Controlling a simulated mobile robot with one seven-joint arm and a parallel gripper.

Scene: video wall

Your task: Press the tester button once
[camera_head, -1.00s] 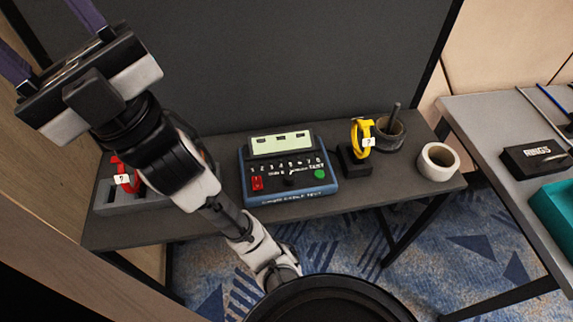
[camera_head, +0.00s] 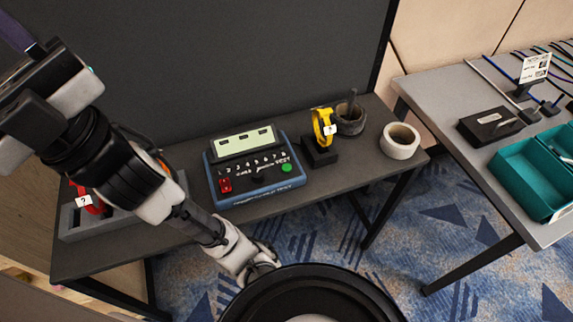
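The blue tester (camera_head: 256,176) sits on the dark table, with a pale display, a row of numbers, a red switch (camera_head: 225,185) at its lower left and a round green button (camera_head: 287,168) at its right. The button is in clear view and nothing touches it. My arm rises at the left, and my gripper (camera_head: 40,90) is at the upper left, partly cut off by the frame edge, well away from the tester. I cannot see its fingertips clearly.
A yellow tagged loop on a black stand (camera_head: 320,152), a dark cup (camera_head: 350,118) and a white tape roll (camera_head: 399,141) stand right of the tester. A grey holder (camera_head: 72,222) with a red tagged item is at left. A second table (camera_head: 440,92) holds teal bins (camera_head: 535,170).

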